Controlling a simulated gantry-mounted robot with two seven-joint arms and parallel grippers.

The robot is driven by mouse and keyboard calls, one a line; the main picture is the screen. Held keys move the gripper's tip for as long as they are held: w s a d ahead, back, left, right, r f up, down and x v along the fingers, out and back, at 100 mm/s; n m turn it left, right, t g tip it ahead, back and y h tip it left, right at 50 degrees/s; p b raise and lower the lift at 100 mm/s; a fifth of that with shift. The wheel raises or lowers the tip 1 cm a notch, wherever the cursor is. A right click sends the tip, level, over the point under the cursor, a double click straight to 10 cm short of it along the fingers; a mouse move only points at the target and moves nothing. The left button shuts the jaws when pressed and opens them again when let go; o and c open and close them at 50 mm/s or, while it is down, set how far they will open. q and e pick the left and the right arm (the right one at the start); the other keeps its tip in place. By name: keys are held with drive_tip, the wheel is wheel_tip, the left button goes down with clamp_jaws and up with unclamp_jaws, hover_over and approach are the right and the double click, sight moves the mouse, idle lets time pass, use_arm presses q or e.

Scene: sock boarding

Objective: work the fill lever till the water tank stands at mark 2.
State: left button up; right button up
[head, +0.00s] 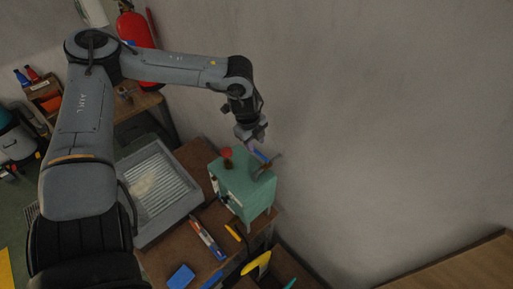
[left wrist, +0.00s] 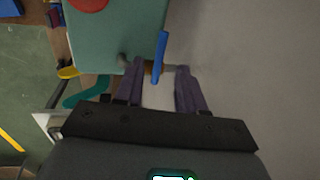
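A teal box-shaped machine (head: 243,188) stands on the brown bench, with a red knob (head: 227,153) on top. A blue lever handle (head: 261,156) sits at its far right top edge. My left gripper (head: 258,143) is just above the lever. In the left wrist view, the two dark fingers of the left gripper (left wrist: 160,73) are apart, and the blue lever (left wrist: 161,50) reaches into the gap between them; I cannot tell whether they touch it. The red knob (left wrist: 89,3) is at the top edge there. No water level or numbered mark can be read. My right gripper is out of view.
A grey ribbed tray (head: 160,190) lies left of the machine. A screwdriver-like tool (head: 207,239) and a blue block (head: 181,277) lie on the bench in front. A wall (head: 380,110) stands close on the right. A red extinguisher (head: 136,32) is at the back.

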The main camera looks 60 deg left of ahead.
sight(257, 151)
use_arm(q)
drive_tip(key=shift+w+a+f, duration=0.1)
drive_tip(key=shift+w+f, duration=0.1)
drive_tip(key=shift+f, duration=0.85)
drive_tip(key=shift+w+f, duration=0.2)
drive_tip(key=shift+f, duration=0.85)
clamp_jaws()
